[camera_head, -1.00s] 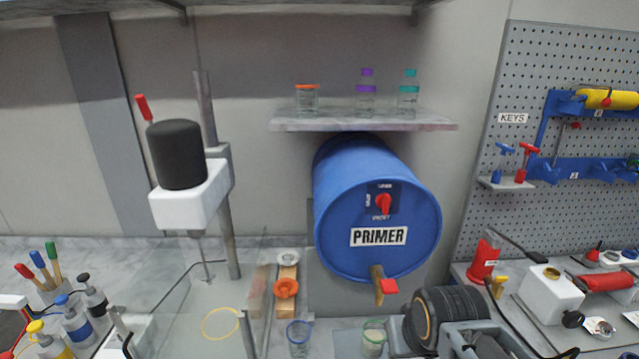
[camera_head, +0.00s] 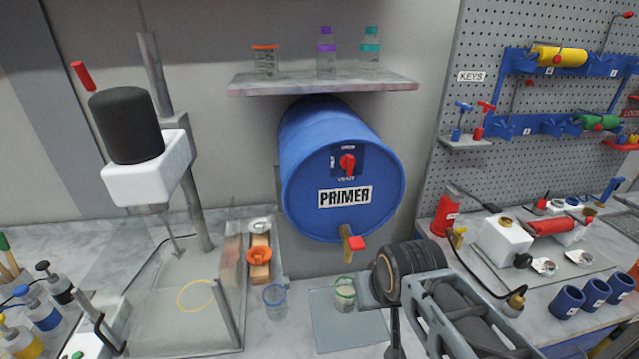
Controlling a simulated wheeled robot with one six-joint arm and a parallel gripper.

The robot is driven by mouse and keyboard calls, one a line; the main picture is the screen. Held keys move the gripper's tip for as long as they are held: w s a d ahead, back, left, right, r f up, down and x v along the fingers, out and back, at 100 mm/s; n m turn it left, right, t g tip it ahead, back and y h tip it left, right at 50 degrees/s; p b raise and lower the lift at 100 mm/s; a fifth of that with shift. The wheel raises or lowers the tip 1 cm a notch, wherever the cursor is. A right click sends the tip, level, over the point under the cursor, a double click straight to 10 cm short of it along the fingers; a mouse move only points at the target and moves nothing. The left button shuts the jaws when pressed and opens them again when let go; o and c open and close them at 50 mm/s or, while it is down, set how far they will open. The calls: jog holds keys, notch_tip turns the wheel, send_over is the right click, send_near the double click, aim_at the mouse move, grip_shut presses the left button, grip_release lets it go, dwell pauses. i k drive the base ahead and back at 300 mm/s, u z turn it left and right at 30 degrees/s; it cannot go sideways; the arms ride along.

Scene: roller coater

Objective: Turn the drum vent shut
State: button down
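The blue drum (camera_head: 302,200) marked PRIMER lies on its side under the wall shelf, its round face toward me. On the upper part of this face is the vent, a red knob (camera_head: 348,163) on a dark blue plate (camera_head: 337,174) labelled VENT below. The knob looks roughly upright, toward a small label at the top; another small label is at its left. The small labels are too blurred to read surely. My arm shows at the lower right, its black joint below and right of the drum, apart from the knob. My gripper's fingers cannot be seen.
A tap with a red handle (camera_head: 357,243) sticks out low on the drum. The shelf (camera_head: 330,86) above holds several jars. A glass jar (camera_head: 345,293) stands on a mat below. A white-and-black stirrer (camera_head: 150,170) stands left. The space before the drum's face is clear.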

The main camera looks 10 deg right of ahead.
aim_at(347, 161)
jog(key=k, duration=1)
jog(key=u, duration=1.5)
jog(key=i, duration=0.95)
jog(key=z, duration=2.1)
